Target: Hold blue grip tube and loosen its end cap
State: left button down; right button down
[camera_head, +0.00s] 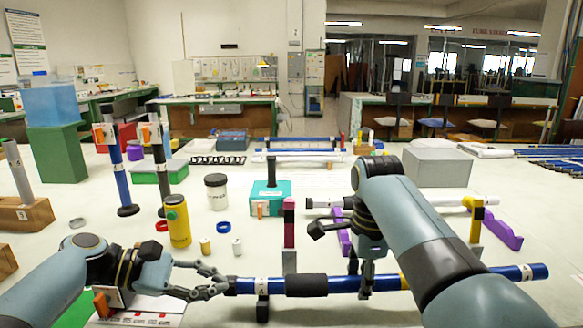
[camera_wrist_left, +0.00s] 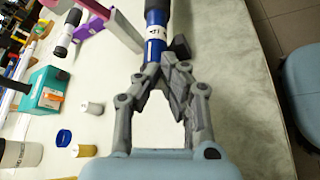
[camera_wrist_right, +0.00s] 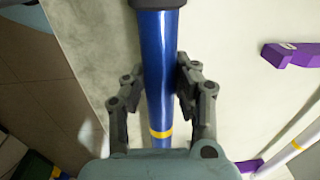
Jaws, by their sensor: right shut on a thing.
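The blue grip tube (camera_head: 342,284) lies level across the front of the table, with a black foam sleeve (camera_head: 306,285), a white label and a yellow band (camera_wrist_right: 161,133). My right gripper (camera_head: 367,284) is shut around its blue part, right of the sleeve; the right wrist view shows a finger on each side. My left gripper (camera_head: 221,282) is at the tube's left end, its fingers apart and pointing at that end. In the left wrist view its fingertips (camera_wrist_left: 156,76) flank the tube end below the white label. The end cap is mostly hidden between them.
A pink post (camera_head: 289,222) stands just behind the tube. A yellow canister (camera_head: 178,222), a white jar (camera_head: 217,194) and a teal box (camera_head: 268,197) stand farther back. A blue ring (camera_head: 223,227) and small cylinders lie near my left gripper. Purple supports (camera_head: 505,232) are at right.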

pick_arm(q)
jog(key=shift+w+d+r, duration=0.1)
jog(key=shift+w+r, duration=0.15)
jog(key=shift+w, duration=0.1)
pick_arm(e)
jog(key=shift+s+a, duration=0.1)
jog(key=shift+a, duration=0.05)
pick_arm(q)
jog(key=shift+w, duration=0.1)
pick_arm(e)
jog(key=shift+f, duration=0.1)
pick_arm(q)
jog(key=shift+r, duration=0.45)
jog(key=shift+a+f, duration=0.15)
jog(key=shift+a, duration=2.95)
jog(key=shift+f, duration=0.2)
pick_arm(e)
jog(key=shift+f, duration=0.35)
jog(key=c, duration=1)
grip_release()
jog(key=shift+o, duration=0.2)
